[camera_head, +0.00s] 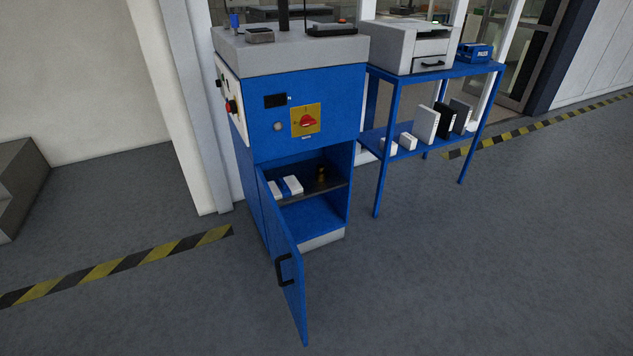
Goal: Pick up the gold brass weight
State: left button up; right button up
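A small gold brass weight (321,173) stands on the dark inner shelf (328,188) of the blue cabinet (262,143), toward the right side of the opening. It is small and partly in shadow. The cabinet door (283,262) is swung open toward the front, with a black handle (284,270) on it. White boxes (292,185) and a small blue item between them lie on the same shelf, left of the weight. Neither of my grippers shows in the head view.
A blue two-level table (435,71) with a printer (408,47) on top and several binders and boxes below stands right of the cabinet. A wall pillar (190,110) stands at its left. The grey floor (420,270) in front is clear.

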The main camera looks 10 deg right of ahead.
aim_at(319, 172)
jog(key=i+l, duration=0.3)
jog(key=i+l+u, duration=0.15)
jog(key=i+l, duration=0.2)
jog(key=l, duration=0.2)
jog(key=i+l, duration=0.25)
jog(key=l, duration=0.2)
jog(key=i+l+u, duration=0.15)
jog(key=i+l, duration=0.15)
jog(key=l, duration=0.15)
jog(key=i+l, duration=0.3)
jog(key=l, duration=0.2)
jog(key=i+l+u, duration=0.15)
jog(key=l, duration=0.35)
jog(key=i+l, duration=0.35)
jog(key=l, duration=0.15)
jog(key=i+l+u, duration=0.15)
jog(key=l, duration=0.35)
jog(key=i+l, duration=0.2)
jog(key=i, duration=0.15)
jog(key=i+l, duration=0.15)
jog(key=i, duration=0.2)
